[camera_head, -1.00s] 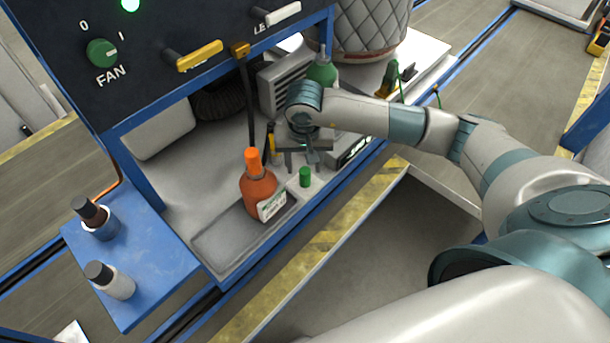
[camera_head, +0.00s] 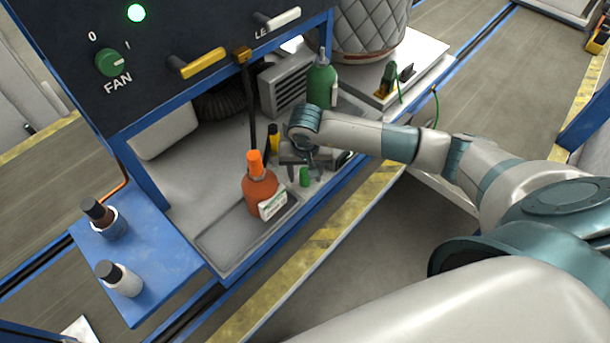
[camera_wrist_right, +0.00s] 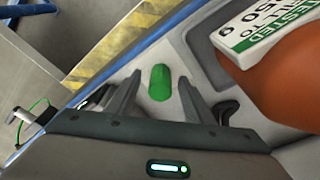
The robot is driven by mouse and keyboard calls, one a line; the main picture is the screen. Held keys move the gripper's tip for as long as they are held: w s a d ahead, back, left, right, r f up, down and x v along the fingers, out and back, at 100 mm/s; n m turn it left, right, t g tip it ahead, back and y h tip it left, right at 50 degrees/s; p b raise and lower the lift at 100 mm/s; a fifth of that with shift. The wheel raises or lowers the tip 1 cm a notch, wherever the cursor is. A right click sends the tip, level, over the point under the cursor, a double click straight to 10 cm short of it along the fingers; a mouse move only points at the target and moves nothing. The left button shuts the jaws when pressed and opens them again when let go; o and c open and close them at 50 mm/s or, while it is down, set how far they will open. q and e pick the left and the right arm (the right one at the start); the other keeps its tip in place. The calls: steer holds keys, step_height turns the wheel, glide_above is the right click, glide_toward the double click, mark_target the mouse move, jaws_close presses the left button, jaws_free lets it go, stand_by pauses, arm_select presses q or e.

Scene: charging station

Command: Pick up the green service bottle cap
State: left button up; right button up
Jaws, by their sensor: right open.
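The green service bottle cap (camera_head: 305,176) stands on the grey bench top, just right of the orange bottle. It also shows in the right wrist view (camera_wrist_right: 160,82), between and a little beyond the two fingertips. My right gripper (camera_head: 304,176) is open and comes down over the cap, with a finger to either side. In the right wrist view the gripper (camera_wrist_right: 161,90) is empty, and its fingers appear apart from the cap. The green bottle (camera_head: 321,82) stands upright behind my right wrist. My left gripper is not in view.
The orange bottle (camera_head: 259,190) with a white tag (camera_head: 272,205) stands in a shallow grey tray (camera_head: 225,240), close to the right gripper. A yellow and black object (camera_head: 273,138) stands behind. Two small bottles sit on the blue side shelf (camera_head: 165,265). The control panel overhangs the bench.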

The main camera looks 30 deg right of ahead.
steer(key=c, duration=1.1)
steer(key=shift+r, duration=0.1)
steer(key=shift+r+b, duration=0.45)
steer(key=shift+r, duration=0.05)
steer(key=r, duration=0.1)
steer(key=r+b, duration=0.2)
steer(key=shift+s+d, duration=0.2)
steer(key=shift+d, duration=0.05)
steer(key=s+d+r+b, duration=0.2)
steer(key=s+d+r, duration=0.1)
steer(key=s, duration=0.1)
steer(key=s+d+r+b, duration=0.2)
steer(key=s+d+r, duration=0.2)
steer(key=shift+d, duration=0.25)
